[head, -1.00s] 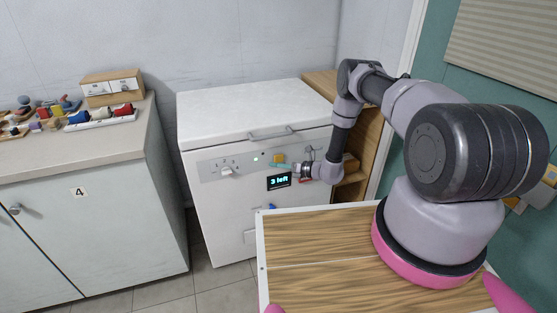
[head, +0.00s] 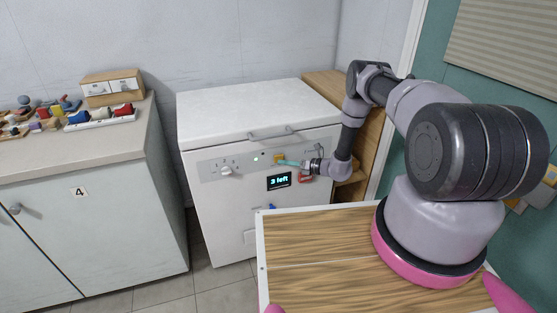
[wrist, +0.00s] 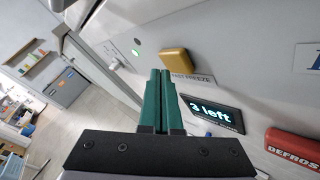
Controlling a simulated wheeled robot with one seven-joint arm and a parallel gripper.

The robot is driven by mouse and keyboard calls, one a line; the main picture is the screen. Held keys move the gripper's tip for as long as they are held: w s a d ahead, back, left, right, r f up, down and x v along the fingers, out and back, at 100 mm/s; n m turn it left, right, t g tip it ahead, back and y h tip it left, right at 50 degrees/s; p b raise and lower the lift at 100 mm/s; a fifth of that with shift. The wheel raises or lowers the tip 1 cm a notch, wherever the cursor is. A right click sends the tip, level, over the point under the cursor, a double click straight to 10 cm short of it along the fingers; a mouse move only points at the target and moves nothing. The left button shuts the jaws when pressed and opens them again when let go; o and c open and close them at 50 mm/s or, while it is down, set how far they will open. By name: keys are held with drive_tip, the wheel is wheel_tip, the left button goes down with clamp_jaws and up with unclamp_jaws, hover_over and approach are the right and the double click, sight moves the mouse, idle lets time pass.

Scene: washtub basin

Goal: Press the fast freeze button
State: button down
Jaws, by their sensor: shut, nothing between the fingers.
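The yellow fast freeze button (head: 279,158) sits on the front panel of the white chest freezer (head: 215,215). It also shows in the wrist view (wrist: 176,61), with a "FREEZE" label beside it. My gripper (head: 284,162) is shut and empty. Its two teal fingers lie together in the wrist view (wrist: 160,75), tips just short of the button in the picture and over part of its label. I cannot tell whether the tips touch the panel. A display (wrist: 212,113) reads "3 left".
A red defrost button (wrist: 292,148) is right of the display. A small lit green lamp (wrist: 136,53) and a knob (head: 226,171) are on the panel's left. The lid handle (head: 272,133) juts out above. A counter with toys (head: 75,110) stands at the left.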

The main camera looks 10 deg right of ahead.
drive_tip(key=s, duration=0.3)
drive_tip(key=s+d, duration=0.1)
drive_tip(key=s, duration=0.1)
drive_tip(key=shift+s+d, duration=0.2)
drive_tip(key=shift+s, duration=0.2)
